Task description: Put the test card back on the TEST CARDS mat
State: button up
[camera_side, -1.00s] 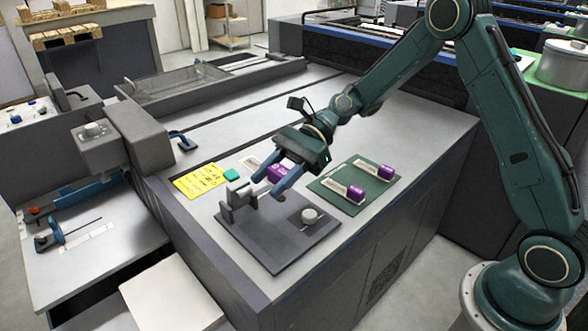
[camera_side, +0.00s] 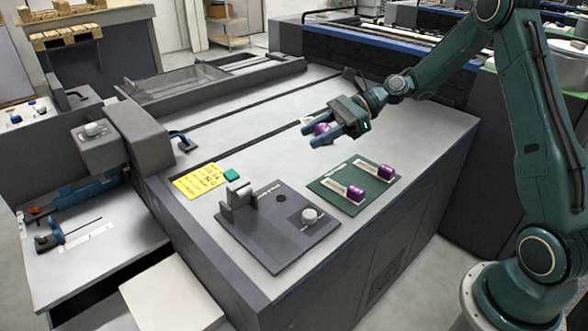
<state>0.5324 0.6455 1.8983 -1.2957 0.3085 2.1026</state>
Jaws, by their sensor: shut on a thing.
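My gripper (camera_side: 324,132) is in the air above the grey table top, behind and to the left of the dark green mat (camera_side: 337,208). It is shut on a test card with a purple block (camera_side: 321,128) and a pale part (camera_side: 306,121) to its left; the fingers hide some of it. The green mat lies flat, and I cannot read a label on it. Two similar cards with purple blocks lie on it, a rear one (camera_side: 386,171) and a front one (camera_side: 356,194).

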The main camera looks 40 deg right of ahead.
jog(key=s+d+r+m+t+h, duration=0.2)
jog(key=d+m+t+h, duration=0.15)
jog(key=d, duration=1.15)
notch_tip(320, 180, down, 17)
jog(key=shift+w+a+m+t+y, duration=0.2)
jog(key=shift+m+t+y, duration=0.15)
jog(key=shift+y, duration=0.1)
jog(key=shift+r, duration=0.1)
jog(key=shift+f, duration=1.85)
jog(key=shift+f, duration=0.15)
jog(key=o, duration=1.1)
jog(key=shift+c, duration=0.2)
jog(key=v, duration=1.2)
